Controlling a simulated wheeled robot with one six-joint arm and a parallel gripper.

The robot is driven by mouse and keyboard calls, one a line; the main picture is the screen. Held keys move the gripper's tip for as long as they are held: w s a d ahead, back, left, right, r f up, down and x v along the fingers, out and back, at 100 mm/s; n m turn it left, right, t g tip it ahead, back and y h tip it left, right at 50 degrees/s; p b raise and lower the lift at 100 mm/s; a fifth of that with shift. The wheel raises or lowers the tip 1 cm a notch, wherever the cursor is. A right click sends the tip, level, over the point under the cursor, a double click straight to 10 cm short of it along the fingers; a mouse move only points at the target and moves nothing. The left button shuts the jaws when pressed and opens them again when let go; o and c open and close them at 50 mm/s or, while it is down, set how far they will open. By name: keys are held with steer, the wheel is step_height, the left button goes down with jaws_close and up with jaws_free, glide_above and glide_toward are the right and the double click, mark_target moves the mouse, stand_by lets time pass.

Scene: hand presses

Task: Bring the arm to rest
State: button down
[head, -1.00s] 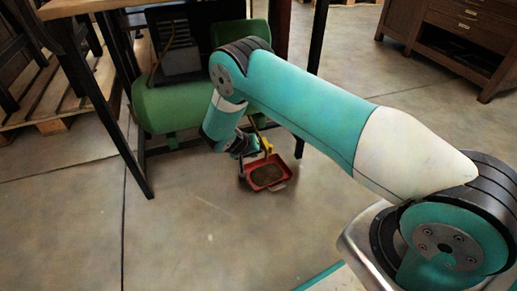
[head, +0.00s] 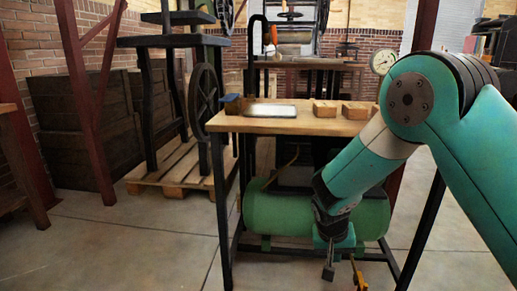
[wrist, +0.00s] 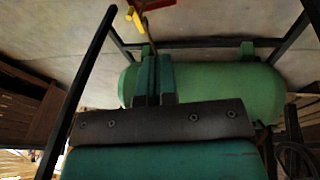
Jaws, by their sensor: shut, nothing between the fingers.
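My gripper (head: 328,270) hangs low in the head view, pointing down in front of a green tank (head: 272,212) below a workbench. My teal arm comes in from the right and bends down to it. In the wrist view, my gripper (wrist: 154,66) shows its two fingers together with nothing between them, and the green tank (wrist: 225,92) lies behind them. A small yellow and red piece (wrist: 135,16) shows past the fingertips. In the head view, a yellow-orange piece (head: 359,275) is just right of the fingers.
The workbench (head: 270,122) has a wooden top and dark legs close around my forearm. A dark press on a pallet (head: 180,176) stands left. Bare floor (head: 150,250) is open at front left.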

steer(key=s+a+r+n+y+p, duration=0.1)
steer(key=s+a+r+n+y, duration=0.1)
steer(key=s+r, duration=0.6)
steer(key=s+a+r+n+y+p, duration=0.15)
steer(key=s+r, duration=0.35)
steer(key=r, duration=0.5)
steer(key=s+a+r+n+g+y, duration=0.1)
steer(key=s+r+n+y, duration=0.2)
steer(key=s, duration=0.4)
steer(key=s+a+r+n+g, duration=0.1)
steer(key=s+r+n, duration=0.2)
steer(key=s+r, duration=0.35)
step_height(320, 180, up, 36)
steer(key=s+p, duration=0.2)
steer(key=p, duration=3.6)
steer(key=shift+d, duration=0.15)
steer(key=shift+y, duration=0.25)
